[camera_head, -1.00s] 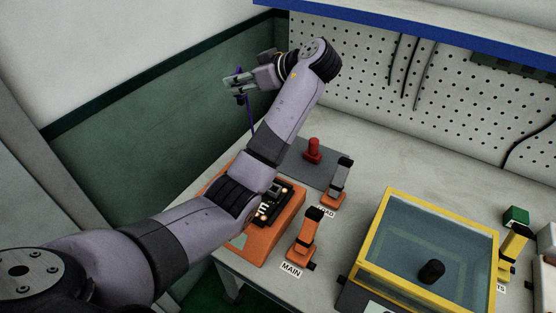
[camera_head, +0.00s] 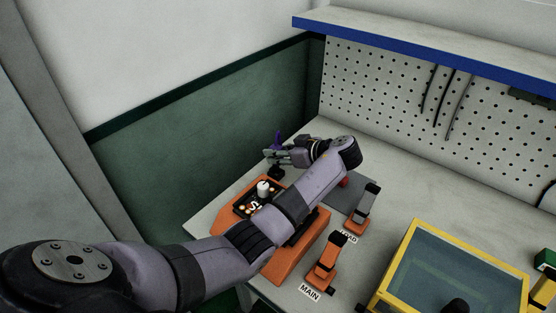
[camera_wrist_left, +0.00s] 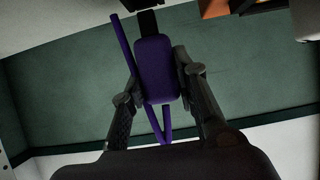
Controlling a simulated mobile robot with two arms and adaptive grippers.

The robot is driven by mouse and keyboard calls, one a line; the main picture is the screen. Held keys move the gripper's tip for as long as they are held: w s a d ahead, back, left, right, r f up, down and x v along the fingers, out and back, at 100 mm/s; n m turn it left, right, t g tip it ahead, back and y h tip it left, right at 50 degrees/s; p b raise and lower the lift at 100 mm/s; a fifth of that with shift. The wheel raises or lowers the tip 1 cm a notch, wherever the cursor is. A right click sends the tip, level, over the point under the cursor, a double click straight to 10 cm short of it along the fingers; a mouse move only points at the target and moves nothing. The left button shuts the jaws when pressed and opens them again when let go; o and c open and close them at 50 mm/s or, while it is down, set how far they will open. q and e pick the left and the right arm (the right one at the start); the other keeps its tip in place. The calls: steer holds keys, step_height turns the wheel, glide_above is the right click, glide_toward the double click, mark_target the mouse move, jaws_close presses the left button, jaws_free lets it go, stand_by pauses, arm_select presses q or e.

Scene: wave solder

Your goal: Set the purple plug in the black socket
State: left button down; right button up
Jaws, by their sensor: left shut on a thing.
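The purple plug (camera_wrist_left: 155,72) is between the two fingers of my left gripper (camera_wrist_left: 158,75), which is shut on its sides. A purple cord loops beside and below it in the wrist view. In the head view, the plug (camera_head: 279,137) shows as a small purple shape at my left gripper (camera_head: 274,152), above the table's back left. A small black piece (camera_head: 276,173), perhaps the black socket, shows just below the gripper. In the wrist view a dark part lies at the plug's far end; I cannot tell whether it is the plug's tip or the socket.
An orange box (camera_head: 285,258) with a black top and white knob (camera_head: 264,187) lies partly under my left arm. An orange lever (camera_head: 326,260) labelled MAIN and a grey lever (camera_head: 366,205) stand to its right. A yellow-framed glass box (camera_head: 408,246) is at the lower right.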

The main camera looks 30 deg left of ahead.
arm_select(q)
step_height(320, 180, down, 3)
steer(key=shift+f, duration=0.1)
steer(key=shift+f, duration=0.15)
steer(key=c, duration=1.3)
jaws_free()
